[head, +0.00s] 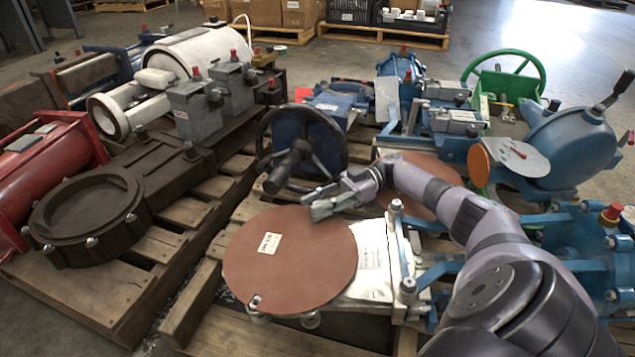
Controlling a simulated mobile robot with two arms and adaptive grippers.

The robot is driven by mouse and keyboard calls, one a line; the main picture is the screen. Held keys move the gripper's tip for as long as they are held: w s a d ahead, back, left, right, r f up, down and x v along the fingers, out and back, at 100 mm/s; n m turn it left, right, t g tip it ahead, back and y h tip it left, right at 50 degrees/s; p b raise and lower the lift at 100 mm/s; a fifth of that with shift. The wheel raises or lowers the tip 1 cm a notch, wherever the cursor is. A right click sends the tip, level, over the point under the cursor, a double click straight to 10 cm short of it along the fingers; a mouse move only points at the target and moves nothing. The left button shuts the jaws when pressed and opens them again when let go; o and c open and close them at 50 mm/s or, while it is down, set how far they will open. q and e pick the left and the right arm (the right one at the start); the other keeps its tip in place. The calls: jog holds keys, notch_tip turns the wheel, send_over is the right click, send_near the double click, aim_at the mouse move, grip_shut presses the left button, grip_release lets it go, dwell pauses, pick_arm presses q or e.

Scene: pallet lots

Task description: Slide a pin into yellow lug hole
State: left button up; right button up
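My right gripper (318,205) reaches in from the lower right and hangs just above the upper right edge of a round brown plate (290,262). Its fingers are small and seen side-on, so I cannot tell whether they are open or shut, or whether they hold anything. My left gripper is not in view. I cannot make out a pin for certain. A yellow lug with a hole is not clear either; a small yellow part (503,104) shows by the green valve.
A black handwheel (301,148) stands behind my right gripper. Wooden pallets (126,295) carry a dark valve body (88,215), a red cylinder (40,170), a green handwheel (540,65) and a blue valve (570,145). Open floor (540,45) lies at the back right.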

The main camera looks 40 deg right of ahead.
jog(key=shift+o, duration=0.6)
jog(key=shift+r, duration=0.15)
notch_tip(320, 180, up, 10)
jog(key=shift+f, duration=0.1)
dwell(0.4)
